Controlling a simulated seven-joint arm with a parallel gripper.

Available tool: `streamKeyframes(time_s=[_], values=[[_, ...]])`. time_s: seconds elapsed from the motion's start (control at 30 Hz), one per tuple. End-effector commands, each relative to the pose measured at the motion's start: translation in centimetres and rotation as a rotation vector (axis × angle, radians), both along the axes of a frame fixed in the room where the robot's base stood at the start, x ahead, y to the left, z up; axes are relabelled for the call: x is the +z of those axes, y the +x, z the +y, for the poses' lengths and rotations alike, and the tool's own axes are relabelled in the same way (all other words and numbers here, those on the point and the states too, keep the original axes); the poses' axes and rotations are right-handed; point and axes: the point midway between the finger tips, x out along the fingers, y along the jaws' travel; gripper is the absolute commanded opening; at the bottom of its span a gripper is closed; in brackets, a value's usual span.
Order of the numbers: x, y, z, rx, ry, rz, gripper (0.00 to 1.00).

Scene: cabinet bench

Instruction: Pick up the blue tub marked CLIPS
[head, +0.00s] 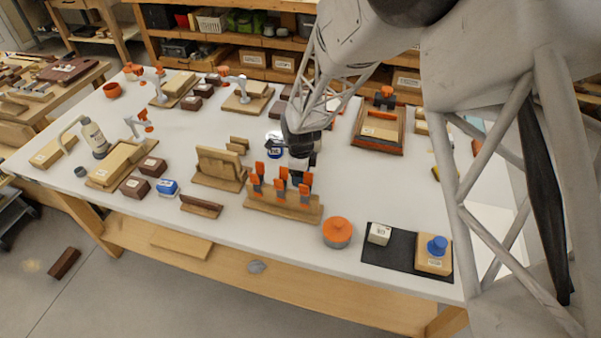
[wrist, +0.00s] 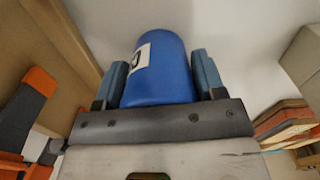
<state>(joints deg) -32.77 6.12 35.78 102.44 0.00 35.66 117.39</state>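In the wrist view a blue tub (wrist: 165,75) with a white label fills the space between the two fingers of my gripper (wrist: 160,80). The label is turned to the left and its lettering cannot be read whole. One finger is on each side of the tub, very close to its wall; whether they press on it cannot be told.
A wooden rack (head: 283,205) with several orange-and-grey clamps stands just in front of my gripper. A wooden holder (head: 218,168) is at its left.

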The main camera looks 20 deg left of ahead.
Motion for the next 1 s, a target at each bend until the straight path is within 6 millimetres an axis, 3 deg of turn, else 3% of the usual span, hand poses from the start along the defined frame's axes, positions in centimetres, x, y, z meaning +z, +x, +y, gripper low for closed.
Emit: streamKeyframes(time_s=[0.03,0.13,0.57,1.0], values=[[0.0,0.0,0.0,0.0,0.0,0.0,0.51],[0.0,0.0,0.0,0.0,0.0,0.0,0.35],[0.8,0.0,0.0,0.0,0.0,-0.001,0.35],[6.6,0.1,0.0,0.0,0.001,-0.002,0.35]])
